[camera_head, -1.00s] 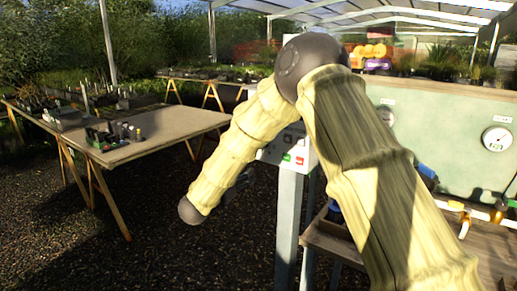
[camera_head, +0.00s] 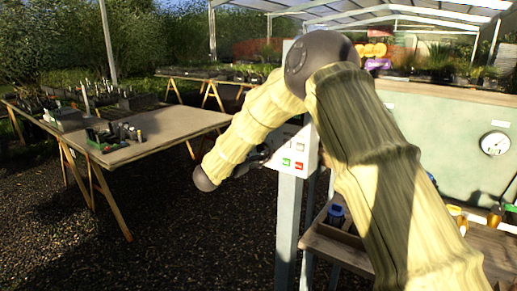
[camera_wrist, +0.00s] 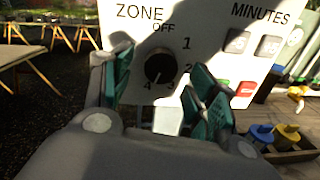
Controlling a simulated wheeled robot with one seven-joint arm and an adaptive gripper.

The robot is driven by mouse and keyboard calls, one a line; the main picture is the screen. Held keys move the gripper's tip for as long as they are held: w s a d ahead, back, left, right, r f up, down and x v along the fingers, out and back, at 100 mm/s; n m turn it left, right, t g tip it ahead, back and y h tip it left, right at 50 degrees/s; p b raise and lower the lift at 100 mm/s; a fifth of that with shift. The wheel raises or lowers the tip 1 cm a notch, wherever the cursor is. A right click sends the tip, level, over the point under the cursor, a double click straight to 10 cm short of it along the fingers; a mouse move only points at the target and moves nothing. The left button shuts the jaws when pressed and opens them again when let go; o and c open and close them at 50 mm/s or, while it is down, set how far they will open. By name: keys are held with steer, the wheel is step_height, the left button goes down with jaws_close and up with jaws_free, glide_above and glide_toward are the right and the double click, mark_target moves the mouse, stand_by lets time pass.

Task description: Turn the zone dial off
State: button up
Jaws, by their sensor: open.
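The black zone dial (camera_wrist: 158,68) sits on a white control panel (camera_wrist: 205,50), with OFF printed above it and numbers around its right and lower sides. A pale mark on the dial points downward, toward the 3 and 4 side; I cannot tell exactly which. My gripper (camera_wrist: 160,88) is open, its teal fingers to the left and right of the dial, with nothing held. Contact cannot be judged. In the head view the panel (camera_head: 298,150) stands on a grey post, and my gripper (camera_head: 262,154) is at its left side. The dial is hidden there.
The panel also bears grey minutes buttons (camera_wrist: 268,46), a red button (camera_wrist: 245,88) and a green one (camera_head: 285,162). A bench (camera_head: 325,240) with blue and yellow-capped things is at the right. A wooden table (camera_head: 165,128) is at the left, with gravel floor between.

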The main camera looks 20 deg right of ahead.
steer(key=shift+x, duration=1.1)
steer(key=shift+c, duration=0.3)
steer(key=c, duration=0.9)
steer(key=shift+c, duration=0.2)
steer(key=shift+f, duration=0.15)
